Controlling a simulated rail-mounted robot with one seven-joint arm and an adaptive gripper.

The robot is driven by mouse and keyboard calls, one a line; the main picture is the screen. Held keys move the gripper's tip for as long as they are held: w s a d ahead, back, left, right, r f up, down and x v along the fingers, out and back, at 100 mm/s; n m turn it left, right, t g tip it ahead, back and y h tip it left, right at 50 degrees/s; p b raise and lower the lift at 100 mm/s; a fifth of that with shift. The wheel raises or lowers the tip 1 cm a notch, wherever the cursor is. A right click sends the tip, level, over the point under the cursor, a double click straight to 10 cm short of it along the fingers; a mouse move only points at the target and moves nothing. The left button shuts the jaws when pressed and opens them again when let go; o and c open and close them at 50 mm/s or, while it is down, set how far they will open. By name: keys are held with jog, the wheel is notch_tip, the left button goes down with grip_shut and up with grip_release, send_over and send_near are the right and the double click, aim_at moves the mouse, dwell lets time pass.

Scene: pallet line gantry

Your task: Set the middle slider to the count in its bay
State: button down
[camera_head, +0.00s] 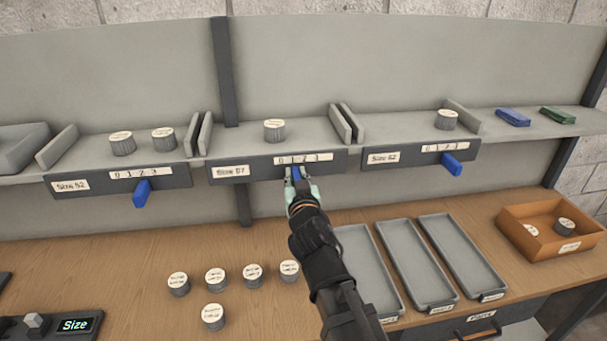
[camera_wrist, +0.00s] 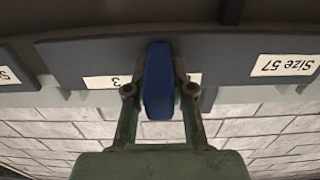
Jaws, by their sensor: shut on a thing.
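The middle bay, labelled Size 57, holds one ribbed grey can with a pale lid (camera_head: 274,130). On its dark front rail (camera_head: 235,172) is a white strip (camera_head: 283,160) numbered 0 to 3. My gripper (camera_head: 297,178) is shut on the blue middle slider (camera_head: 296,171), below the middle of the strip. In the wrist view the fingers (camera_wrist: 160,92) clasp both sides of the blue slider (camera_wrist: 158,80). The 3 shows left of it in that upside-down view. The other digits are hidden there, so its exact mark is hard to tell.
The left bay, Size 52, has two cans and a blue slider (camera_head: 142,191). The right bay, Size 62, has one can and a blue slider (camera_head: 452,164). Several cans, grey trays (camera_head: 424,264) and an orange box (camera_head: 512,236) stand on the wooden bench below.

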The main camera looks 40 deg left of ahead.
jog(key=c, duration=1)
grip_release()
jog(key=shift+a, duration=0.1)
jog(key=shift+s, duration=0.1)
jog(key=v, duration=0.7)
jog(key=shift+s, duration=0.15)
